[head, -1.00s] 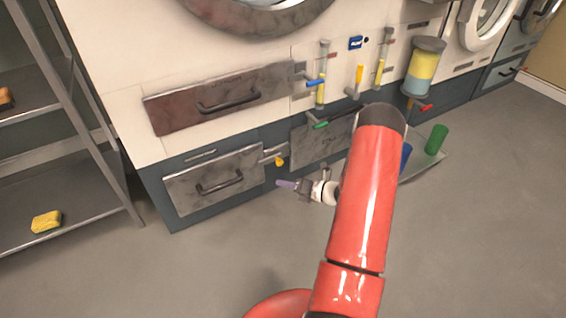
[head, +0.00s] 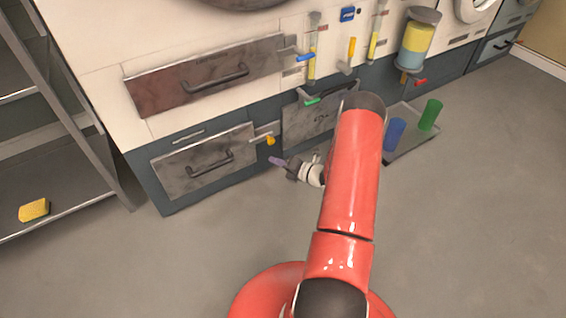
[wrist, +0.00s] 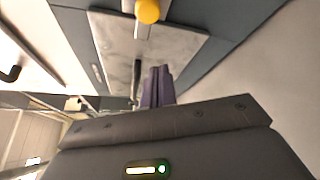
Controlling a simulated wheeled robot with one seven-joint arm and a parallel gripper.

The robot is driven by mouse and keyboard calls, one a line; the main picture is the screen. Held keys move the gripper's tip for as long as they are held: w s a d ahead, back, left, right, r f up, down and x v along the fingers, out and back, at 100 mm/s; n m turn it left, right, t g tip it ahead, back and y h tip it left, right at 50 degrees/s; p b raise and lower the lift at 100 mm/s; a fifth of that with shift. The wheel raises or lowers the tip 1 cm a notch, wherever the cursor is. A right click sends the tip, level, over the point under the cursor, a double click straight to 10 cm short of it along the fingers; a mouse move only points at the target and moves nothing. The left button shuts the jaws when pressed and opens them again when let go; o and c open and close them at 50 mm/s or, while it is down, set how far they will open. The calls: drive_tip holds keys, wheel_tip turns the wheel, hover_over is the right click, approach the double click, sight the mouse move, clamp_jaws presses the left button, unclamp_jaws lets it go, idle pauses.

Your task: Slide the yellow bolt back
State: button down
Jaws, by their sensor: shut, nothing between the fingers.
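The yellow bolt (head: 270,141) is a small yellow knob on a grey metal bar at the right edge of the lower left drawer (head: 200,164). It also shows in the wrist view as a round yellow knob (wrist: 148,11) at the top edge, with the bar partly cut off. My gripper (head: 274,160) has purple fingers and is just below the knob in the head view, apart from it. In the wrist view the fingers (wrist: 158,82) are together and empty, with a gap between them and the knob.
A blue-tipped lever (head: 305,58) and a green-tipped one (head: 311,101) stick out from the panel above. A tray (head: 420,140) with a blue cup (head: 394,134) and a green cup (head: 430,114) lies at right. A shelf (head: 70,190) stands at left. The front floor is clear.

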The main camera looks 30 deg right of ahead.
drive_tip(key=x, duration=0.6)
drive_tip(key=shift+w+d+r, duration=0.1)
drive_tip(key=shift+d+r, duration=0.2)
drive_tip(key=shift+d, duration=0.3)
drive_tip(key=shift+w+d+r, duration=0.1)
drive_tip(key=shift+d+r, duration=0.25)
drive_tip(key=shift+d, duration=0.25)
drive_tip(key=shift+d+r, duration=0.3)
drive_tip(key=shift+d, duration=0.35)
drive_tip(key=d+b, duration=0.2)
drive_tip(key=d, duration=0.2)
drive_tip(key=shift+w+d, duration=0.1)
drive_tip(key=shift+d, duration=0.25)
